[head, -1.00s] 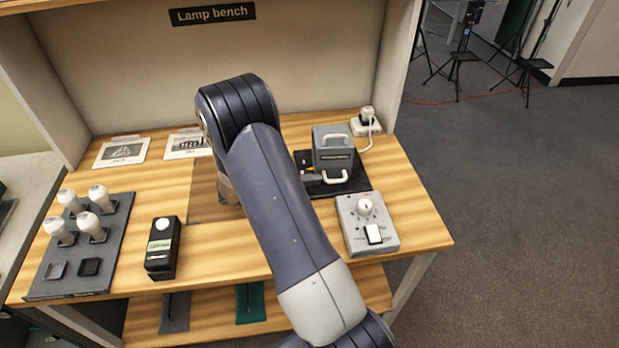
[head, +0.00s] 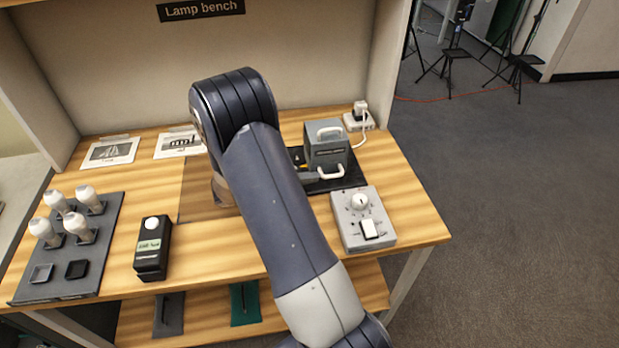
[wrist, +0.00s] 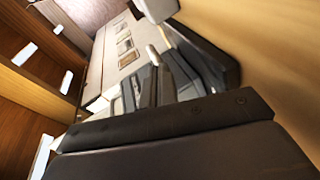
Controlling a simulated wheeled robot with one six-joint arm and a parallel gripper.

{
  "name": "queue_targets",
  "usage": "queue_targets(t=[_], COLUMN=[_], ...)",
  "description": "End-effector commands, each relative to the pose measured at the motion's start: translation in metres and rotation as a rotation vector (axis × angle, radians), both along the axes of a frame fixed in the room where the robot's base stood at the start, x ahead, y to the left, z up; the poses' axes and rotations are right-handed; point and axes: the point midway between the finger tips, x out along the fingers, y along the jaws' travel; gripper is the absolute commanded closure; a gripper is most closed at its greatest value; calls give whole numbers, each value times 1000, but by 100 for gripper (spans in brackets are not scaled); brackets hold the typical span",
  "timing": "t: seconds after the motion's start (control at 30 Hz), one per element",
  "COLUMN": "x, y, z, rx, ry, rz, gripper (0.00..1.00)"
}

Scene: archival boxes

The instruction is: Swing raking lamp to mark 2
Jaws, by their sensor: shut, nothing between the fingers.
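A grey box-shaped lamp housing (head: 327,150) with white handles stands on a black base plate (head: 350,178) at the back right of the bench in the head view. I take it for the raking lamp. A small yellow spot shows at its left side, partly behind my arm; no mark numbers are readable. In the wrist view my gripper (wrist: 165,122) is a dark shape across the lower part, shut, with nothing seen held. A grey and white shape lies just beyond it, too blurred to name surely.
A control box (head: 348,232) with a white knob and switch stands at the bench's front right. A black meter (head: 152,262) and a bulb tray (head: 98,262) are at left. Two printed cards lie behind. A plug socket (head: 354,122) is at the back right.

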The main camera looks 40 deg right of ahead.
Motion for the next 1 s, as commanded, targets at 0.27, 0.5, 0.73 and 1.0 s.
queue_targets(t=[0.27,0.5,0.73,1.0], x=[12,21,24,23], y=[47,87,99,99], z=[9,19,22,23], rx=[1,2,2,1], ry=[-4,-1,-1,0], rz=[6,4,0,0], gripper=[100,100,100,100])
